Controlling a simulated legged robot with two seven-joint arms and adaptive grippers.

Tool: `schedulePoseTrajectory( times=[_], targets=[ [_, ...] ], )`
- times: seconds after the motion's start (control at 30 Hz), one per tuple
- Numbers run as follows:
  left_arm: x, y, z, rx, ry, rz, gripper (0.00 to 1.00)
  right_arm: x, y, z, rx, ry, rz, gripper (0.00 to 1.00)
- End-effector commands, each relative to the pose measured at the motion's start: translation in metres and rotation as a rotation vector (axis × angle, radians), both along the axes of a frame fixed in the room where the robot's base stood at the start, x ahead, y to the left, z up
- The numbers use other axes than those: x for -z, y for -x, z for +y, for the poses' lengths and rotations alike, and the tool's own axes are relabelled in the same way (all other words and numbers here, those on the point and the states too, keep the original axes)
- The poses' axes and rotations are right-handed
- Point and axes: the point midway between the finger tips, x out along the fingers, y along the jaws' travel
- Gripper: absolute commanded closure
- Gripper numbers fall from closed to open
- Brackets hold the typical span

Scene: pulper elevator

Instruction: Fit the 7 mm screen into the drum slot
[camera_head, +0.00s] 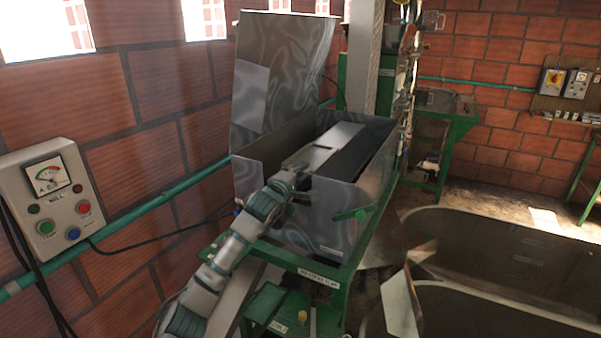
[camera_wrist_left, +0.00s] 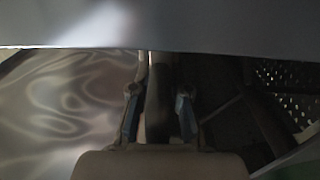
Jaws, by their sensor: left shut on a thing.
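A long flat grey metal piece (camera_head: 339,135), which I take to be the screen, lies lengthwise within the open metal housing (camera_head: 333,215). My left gripper (camera_head: 303,160) reaches over the housing's near wall and is shut on this piece at its near end. In the left wrist view, the two fingers of my left gripper (camera_wrist_left: 158,112) point up towards a broad grey sheet edge (camera_wrist_left: 160,35) across the top. The fingertips and the exact grip are hard to make out. The drum slot is not clearly visible. My right gripper is not in view.
A raised metal lid (camera_head: 280,75) stands at the housing's back left. A perforated surface (camera_wrist_left: 288,82) shows at the right of the left wrist view. A control box (camera_head: 55,195) hangs on the brick wall at left. A large trough (camera_head: 510,250) stands at right.

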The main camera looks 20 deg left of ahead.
Motion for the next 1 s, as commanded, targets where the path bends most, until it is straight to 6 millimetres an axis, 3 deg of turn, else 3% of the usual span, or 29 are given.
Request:
schedulePoseTrajectory(
  times=[0.23, 0.27, 0.37, 0.77, 1.0],
  targets=[
    [-0.002, -0.004, 0.000, 0.000, 0.000, -0.003, 1.00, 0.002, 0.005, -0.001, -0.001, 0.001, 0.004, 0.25],
    [-0.002, -0.004, 0.000, 0.000, -0.001, -0.003, 0.77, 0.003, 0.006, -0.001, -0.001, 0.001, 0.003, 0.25],
    [-0.001, -0.004, 0.000, 0.000, -0.001, -0.002, 0.55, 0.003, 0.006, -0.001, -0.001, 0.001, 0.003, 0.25],
    [0.002, 0.002, 0.001, -0.001, 0.000, 0.002, 0.55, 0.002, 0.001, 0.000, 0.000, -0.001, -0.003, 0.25],
    [0.003, 0.042, 0.005, -0.001, -0.003, 0.001, 0.55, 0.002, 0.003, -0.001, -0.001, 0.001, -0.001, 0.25]
  ],
)
